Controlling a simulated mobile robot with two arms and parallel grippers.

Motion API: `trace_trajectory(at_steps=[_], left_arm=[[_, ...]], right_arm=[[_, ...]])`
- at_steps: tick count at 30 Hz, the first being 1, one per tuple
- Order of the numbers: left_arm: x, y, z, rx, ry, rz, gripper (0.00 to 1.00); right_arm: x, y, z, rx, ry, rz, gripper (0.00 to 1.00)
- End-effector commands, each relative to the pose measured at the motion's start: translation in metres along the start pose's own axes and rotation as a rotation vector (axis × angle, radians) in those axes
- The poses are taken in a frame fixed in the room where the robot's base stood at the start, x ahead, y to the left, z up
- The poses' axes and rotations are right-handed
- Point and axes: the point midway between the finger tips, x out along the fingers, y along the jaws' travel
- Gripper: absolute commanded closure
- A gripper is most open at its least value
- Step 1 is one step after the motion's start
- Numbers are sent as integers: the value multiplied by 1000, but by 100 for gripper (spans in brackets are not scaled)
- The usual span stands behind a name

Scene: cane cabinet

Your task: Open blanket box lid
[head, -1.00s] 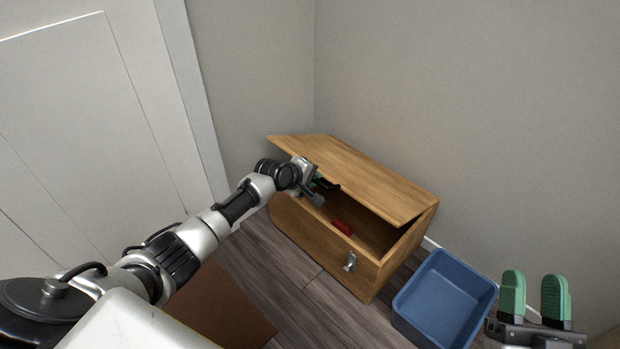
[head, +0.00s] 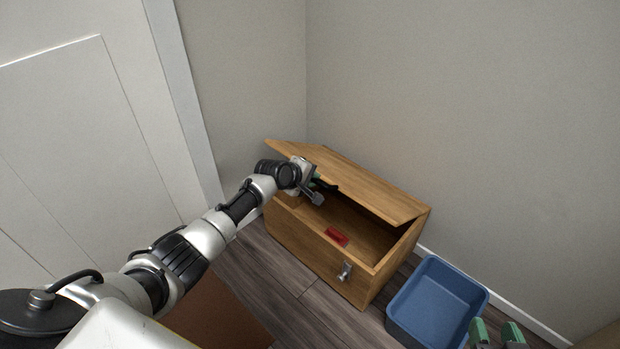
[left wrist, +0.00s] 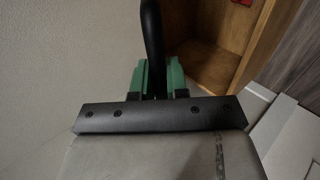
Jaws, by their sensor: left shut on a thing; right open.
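The wooden blanket box (head: 309,245) stands on the floor in the corner. Its lid (head: 365,184) is tilted partly up, with the front edge well above the box rim and part of the inside showing. A metal latch (head: 345,271) is on the box front. My left gripper (head: 318,184) is at the lid's front edge, left of its middle. In the left wrist view its green fingers (left wrist: 158,77) are shut on a dark bar (left wrist: 152,40), which seems to be the lid handle. My right gripper (head: 495,332) is open and empty at the bottom right, cut off by the frame.
A red object (head: 337,237) lies inside the box. An empty blue bin (head: 438,302) stands on the floor right of the box. Walls (head: 450,110) rise close behind, and a white door (head: 75,130) is at the left.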

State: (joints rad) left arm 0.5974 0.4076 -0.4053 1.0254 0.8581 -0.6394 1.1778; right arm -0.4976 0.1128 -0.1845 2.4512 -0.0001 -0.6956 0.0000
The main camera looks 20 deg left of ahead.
Motion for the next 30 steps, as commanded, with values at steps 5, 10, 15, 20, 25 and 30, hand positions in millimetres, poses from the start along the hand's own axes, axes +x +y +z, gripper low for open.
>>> trace_trajectory(at_steps=[5,10,15,20,25,30], left_arm=[[0,2,0,0,1,3,100],[0,2,0,0,1,3,100],[0,1,0,0,1,2,73],[0,1,0,0,0,1,61],[0,1,0,0,0,0,61],[-4,1,0,0,0,0,61]], right_arm=[[0,0,1,0,-10,1,57],[0,0,1,0,-9,1,57],[0,0,1,0,-9,1,57],[0,0,1,0,-8,1,57],[0,0,1,0,-8,1,57],[-3,1,6,0,-54,3,57]])
